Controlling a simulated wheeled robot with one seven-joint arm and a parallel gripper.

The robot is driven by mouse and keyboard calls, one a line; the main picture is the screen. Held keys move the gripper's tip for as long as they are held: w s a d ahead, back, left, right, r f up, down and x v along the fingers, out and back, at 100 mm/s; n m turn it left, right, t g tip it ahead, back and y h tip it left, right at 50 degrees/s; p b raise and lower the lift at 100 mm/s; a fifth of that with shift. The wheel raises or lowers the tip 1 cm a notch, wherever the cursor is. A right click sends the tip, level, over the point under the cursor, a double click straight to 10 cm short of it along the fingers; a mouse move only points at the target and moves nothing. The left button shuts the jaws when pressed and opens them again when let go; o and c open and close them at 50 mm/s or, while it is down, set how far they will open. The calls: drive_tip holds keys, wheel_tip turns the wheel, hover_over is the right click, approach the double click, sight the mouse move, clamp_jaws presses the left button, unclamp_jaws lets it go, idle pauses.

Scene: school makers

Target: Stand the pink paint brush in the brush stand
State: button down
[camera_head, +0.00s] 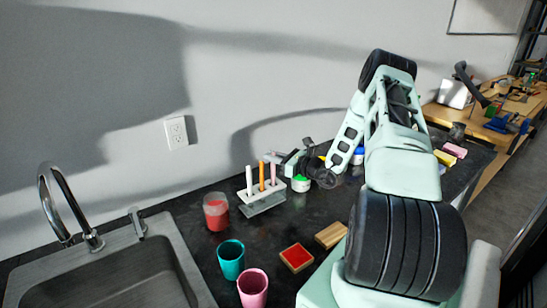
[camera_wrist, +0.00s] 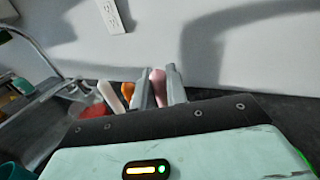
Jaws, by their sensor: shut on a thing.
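The brush stand (camera_head: 262,207) is a pale rack on the dark counter near the wall. A white brush (camera_head: 249,180) and an orange brush (camera_head: 262,176) stand upright in it. The pink paint brush (camera_head: 273,174) is upright at the stand's right end; I cannot tell how deep its lower end sits. My gripper (camera_head: 283,158) reaches in from the right at the brush's upper part. In the wrist view, the pink brush (camera_wrist: 158,86) is between the two grey fingers of my gripper (camera_wrist: 158,90), which are shut on it. The stand's base is hidden there.
A jar of red paint (camera_head: 216,214) stands left of the stand, and a green jar (camera_head: 301,184) close on its right. A teal cup (camera_head: 231,262), a pink cup (camera_head: 252,290), a red pad (camera_head: 296,257) and a wooden block (camera_head: 330,235) are in front. The sink (camera_head: 120,270) is left.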

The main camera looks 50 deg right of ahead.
drive_tip(key=c, duration=1.3)
unclamp_jaws()
drive_tip(key=s+d+b, duration=0.3)
drive_tip(key=s+b, duration=0.1)
drive_tip(key=s, duration=1.3)
drive_tip(key=w+a+r+n+g+y, duration=0.2)
drive_tip(key=w+a+n+g+y, duration=0.15)
drive_tip(key=a, duration=0.45)
drive_tip(key=w+a+r+n+g+y, duration=0.25)
drive_tip(key=a+n+y, duration=0.2)
drive_tip(key=a, duration=0.25)
drive_tip(key=s+a+r+n+g+y, duration=0.1)
drive_tip(key=a+n+g, duration=0.8)
drive_tip(key=a, duration=0.8)
drive_tip(key=s+a+r+n+g+h, duration=0.1)
drive_tip(key=s+a+n+h, duration=0.3)
drive_tip(key=s+a+n, duration=0.2)
drive_tip(key=s+a+r+n+h, duration=0.1)
drive_tip(key=s+a+n+h, duration=0.3)
drive_tip(key=n, duration=0.6)
drive_tip(key=s+a+r+n+g+h, duration=0.1)
drive_tip(key=s+a+r+n+h, duration=0.1)
drive_tip(key=s+a+n, duration=0.6)
drive_tip(key=shift+s+a+n+g+h, duration=0.25)
drive_tip(key=shift+a+n+g+h, duration=0.05)
drive_tip(key=shift+a+h, duration=0.65)
